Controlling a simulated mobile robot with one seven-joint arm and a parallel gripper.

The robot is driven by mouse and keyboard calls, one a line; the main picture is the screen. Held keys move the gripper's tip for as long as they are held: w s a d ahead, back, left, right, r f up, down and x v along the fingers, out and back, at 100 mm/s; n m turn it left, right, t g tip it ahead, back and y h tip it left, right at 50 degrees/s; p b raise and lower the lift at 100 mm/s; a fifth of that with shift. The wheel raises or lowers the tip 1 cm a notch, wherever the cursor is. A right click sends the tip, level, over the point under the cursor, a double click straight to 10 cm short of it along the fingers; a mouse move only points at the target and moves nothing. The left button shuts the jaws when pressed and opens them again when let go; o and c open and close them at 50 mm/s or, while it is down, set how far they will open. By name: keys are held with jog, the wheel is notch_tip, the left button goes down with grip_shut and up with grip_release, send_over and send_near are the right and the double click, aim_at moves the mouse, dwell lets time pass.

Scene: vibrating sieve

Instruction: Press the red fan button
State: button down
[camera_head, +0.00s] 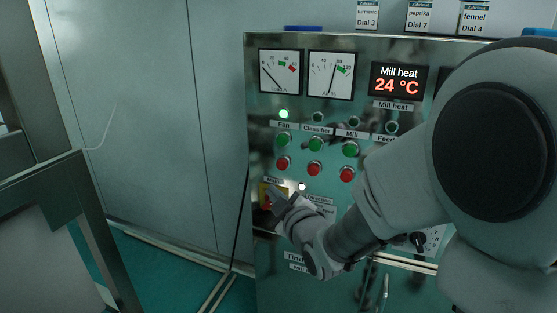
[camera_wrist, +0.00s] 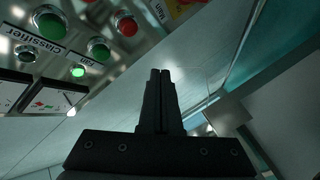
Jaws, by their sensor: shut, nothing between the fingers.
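The red fan button (camera_head: 282,163) is a round red knob on the panel's left side, below the green fan button (camera_head: 283,139) and the Fan label. In the wrist view the red fan button (camera_wrist: 126,25) is at the upper left, left of the fingertips. My gripper (camera_head: 272,193) is shut and empty, in front of the lower left of the panel, below the red fan button in the picture. In the wrist view my gripper (camera_wrist: 160,74) shows both fingers together, apart from the button.
The control panel (camera_head: 262,110) also carries Classifier and Mill buttons, two gauges and a Mill heat display (camera_head: 399,81) reading 24 °C. The fan lamp (camera_head: 284,114) glows green. A yellow-backed switch (camera_head: 266,194) is partly hidden by my gripper. Open floor lies left.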

aim_at(282, 165)
jog(key=shift+w+a+n+y, duration=0.15)
jog(key=shift+a+n+y, duration=0.25)
jog(key=shift+a, duration=0.6)
jog(key=shift+w+d+f+p, duration=0.1)
jog(key=shift+w+d+p, duration=0.3)
jog(key=shift+w, duration=1)
jog(key=shift+w+d+r+p, duration=0.15)
jog(key=shift+w+d, duration=0.45)
jog(key=shift+w, duration=0.8)
jog(key=shift+w+d+f+p, duration=0.15)
jog(key=shift+w+d+p, duration=0.3)
jog(key=shift+w, duration=0.95)
jog(key=shift+w+d+b, duration=0.1)
jog(key=shift+b, duration=0.2)
jog(key=shift+w+d, duration=0.1)
jog(key=shift+w, duration=0.15)
